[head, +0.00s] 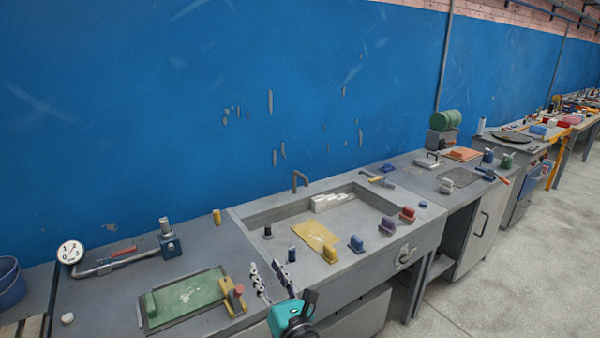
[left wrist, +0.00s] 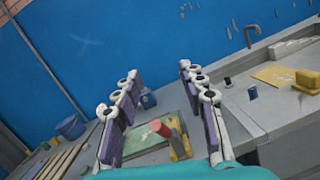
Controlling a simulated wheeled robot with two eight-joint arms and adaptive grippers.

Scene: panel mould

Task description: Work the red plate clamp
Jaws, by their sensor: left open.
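A clamp with a yellow body (head: 233,302) and a red knob (head: 239,291) stands at the right edge of a green plate (head: 190,295) on the bench. In the left wrist view, the red knob (left wrist: 160,129) and yellow body (left wrist: 180,143) show between my finger links, with the green plate (left wrist: 148,136) behind. My left gripper (head: 270,272) is open and empty, to the right of this clamp and apart from it. Its spread fingers also show in the left wrist view (left wrist: 158,74). A small red block-like piece (head: 407,215) sits on the sink's right rim. My right gripper is not in view.
A sink basin (head: 272,220) holds a yellow plate (head: 315,236). Blue (head: 356,243) and purple (head: 386,225) pieces stand along its front. A gauge on a pipe (head: 71,252) and a blue bucket (head: 8,278) are at left. The blue wall (head: 200,100) stands behind.

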